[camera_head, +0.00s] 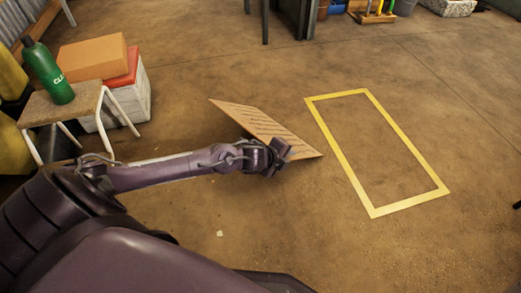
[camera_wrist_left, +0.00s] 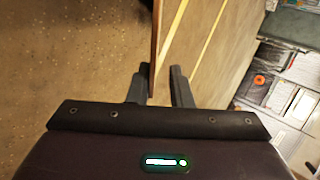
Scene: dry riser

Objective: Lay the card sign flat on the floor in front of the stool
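The card sign (camera_head: 262,124) is a tan sheet with dark lines of writing, held tilted above the floor in the head view. My left gripper (camera_head: 276,156) is shut on its near edge. In the left wrist view the card sign (camera_wrist_left: 156,35) shows nearly edge-on, between the two fingers of the left gripper (camera_wrist_left: 160,84). The stool (camera_head: 60,104), with a wooden seat and white legs, stands at the left with a green bottle (camera_head: 48,72) on it. My right gripper is not in view.
A yellow tape rectangle (camera_head: 320,97) marks empty floor right of the card sign. Dark furniture legs (camera_head: 265,20) and cleaning tools (camera_head: 375,12) are at the back. Floor around the tape is clear.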

